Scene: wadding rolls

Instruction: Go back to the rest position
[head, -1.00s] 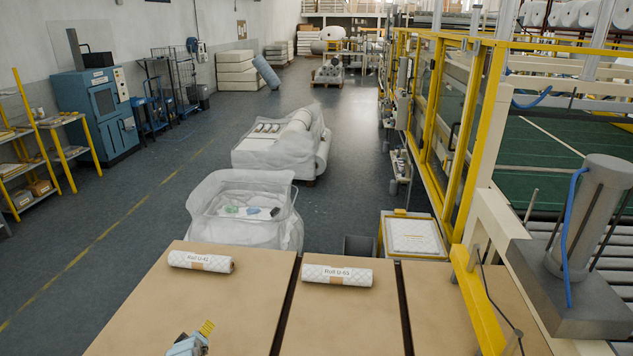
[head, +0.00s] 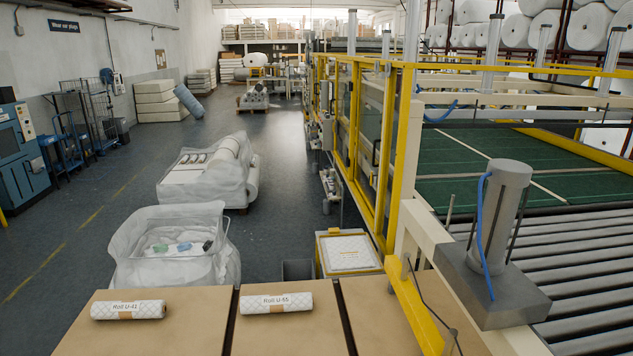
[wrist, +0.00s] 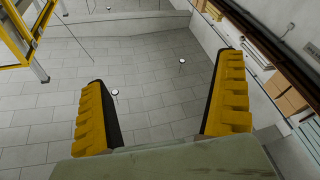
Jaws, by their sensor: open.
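My gripper (wrist: 164,108) shows in the wrist view with its two yellow and black fingers wide apart. It is open, and nothing is between the fingers. Behind them is a grey tiled surface with small lamps, far off. In the head view my gripper is out of frame. Roll U-41 (head: 128,310) lies on the left cardboard-coloured table top (head: 150,338). Roll U-55 (head: 276,303) lies on the middle top (head: 285,338). Both rolls are white, quilted and banded in brown, and my gripper is apart from both.
A bin draped in clear plastic (head: 175,265) stands beyond the tables, with a wrapped pallet (head: 210,175) behind it. A yellow guard frame (head: 395,160) and a grey cylinder post (head: 505,215) stand on the right. The grey floor (head: 280,165) between is partly clear.

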